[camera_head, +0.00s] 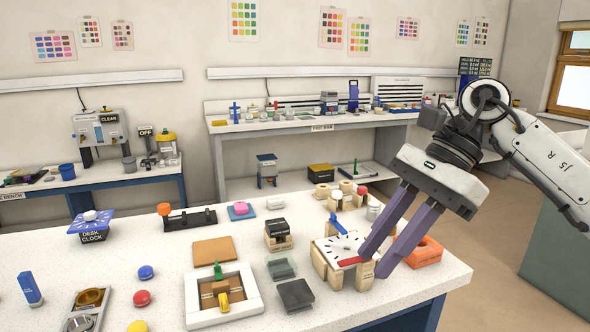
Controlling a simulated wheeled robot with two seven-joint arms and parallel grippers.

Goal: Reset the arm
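My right gripper (376,262) reaches in from the upper right, tilted, with two long purple fingers. The fingers are apart with a visible gap and nothing shows held between them. Their tips are low over the right edge of a white dial (338,247) with black marks and a red strip, set in a wooden block frame. I cannot tell whether the tips touch it. My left gripper is not in view.
Back benches (290,123) stand along the wall. Open floor (505,235) lies right of the table.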

